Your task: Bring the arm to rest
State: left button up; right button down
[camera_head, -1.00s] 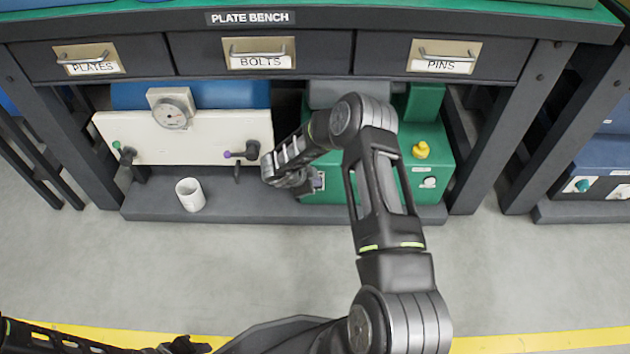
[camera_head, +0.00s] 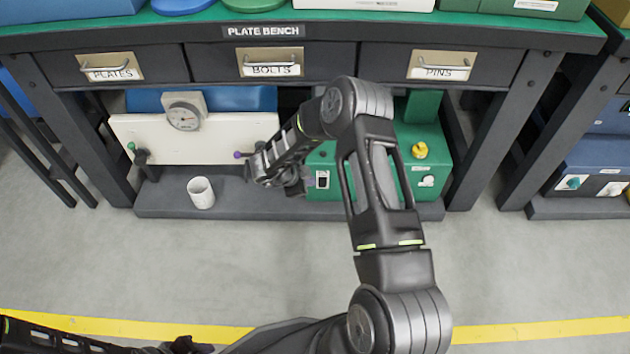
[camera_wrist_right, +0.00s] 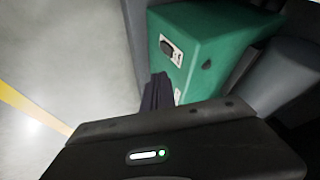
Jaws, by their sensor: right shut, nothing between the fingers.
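My right arm reaches forward over the floor and bends left at its elbow. My right gripper (camera_head: 290,182) hangs in front of the bench's lower shelf, between the white panel and the green machine, partly hidden by its own wrist. In the right wrist view its dark fingers (camera_wrist_right: 157,92) are together and hold nothing, with the green machine (camera_wrist_right: 205,45) close beyond them. My left arm shows low at the left edge of the head view, with a dark end part (camera_head: 185,345) at the bottom edge. Whether the left jaws are open is not clear.
The plate bench (camera_head: 320,62) has three labelled drawers. Below stand a white panel (camera_head: 225,132) with a gauge (camera_head: 184,117), a white cup (camera_head: 201,192) and the green machine (camera_head: 425,140) with a yellow knob (camera_head: 420,150). The floor (camera_head: 270,265) in front is clear.

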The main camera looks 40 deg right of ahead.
jog(key=shift+a+r, duration=0.35)
jog(key=shift+r, duration=0.25)
